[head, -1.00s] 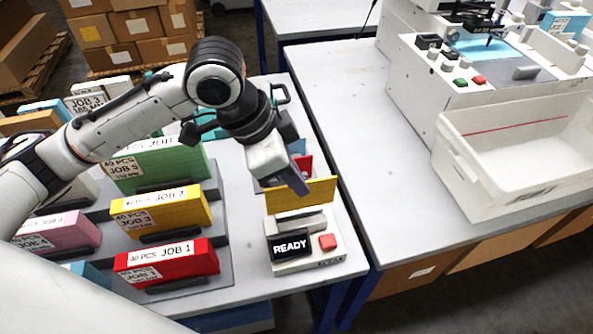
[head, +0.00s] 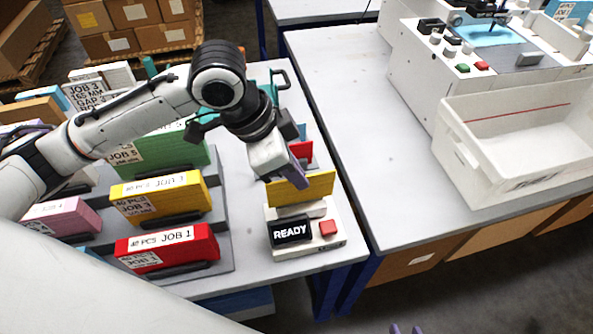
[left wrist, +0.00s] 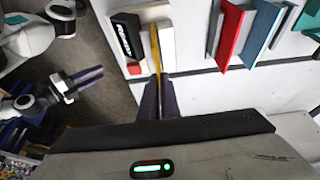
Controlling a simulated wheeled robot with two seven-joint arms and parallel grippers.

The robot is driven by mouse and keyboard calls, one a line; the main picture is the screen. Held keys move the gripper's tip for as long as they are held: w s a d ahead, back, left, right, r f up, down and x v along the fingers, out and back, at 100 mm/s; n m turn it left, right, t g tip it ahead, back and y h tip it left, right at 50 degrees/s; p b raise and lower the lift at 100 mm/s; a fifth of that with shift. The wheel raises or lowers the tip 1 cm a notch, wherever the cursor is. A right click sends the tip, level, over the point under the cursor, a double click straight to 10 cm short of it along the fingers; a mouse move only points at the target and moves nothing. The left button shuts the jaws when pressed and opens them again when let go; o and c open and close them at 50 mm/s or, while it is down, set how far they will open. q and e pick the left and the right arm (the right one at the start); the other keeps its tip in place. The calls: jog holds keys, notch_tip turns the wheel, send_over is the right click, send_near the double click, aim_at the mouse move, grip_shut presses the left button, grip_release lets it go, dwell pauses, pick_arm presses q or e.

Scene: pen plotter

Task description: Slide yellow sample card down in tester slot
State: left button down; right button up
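The yellow sample card (head: 318,187) stands upright at the back of the white tester (head: 326,246), its lower edge at the slot block (head: 303,211). I cannot tell how deep it sits in the slot. My left gripper (head: 299,178) is shut on the card's left part from behind. In the left wrist view the card (left wrist: 155,45) shows edge-on between the purple fingers (left wrist: 158,98), lined up along the tester (left wrist: 133,45).
Red (head: 304,153) and blue cards stand behind the tester. Card stacks, including a yellow JOB block (head: 165,203) and a red JOB 1 block (head: 170,250), fill the left. A white bin (head: 510,150) stands on the right table, across a gap.

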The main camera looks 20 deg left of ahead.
pick_arm(q)
jog(key=shift+f, duration=1.85)
jog(key=c, duration=1.9)
grip_release()
jog(key=shift+c, duration=0.2)
jog(key=shift+r, duration=0.1)
jog(key=v, duration=1)
jog(key=shift+r, duration=0.1)
jog(key=shift+s, duration=0.1)
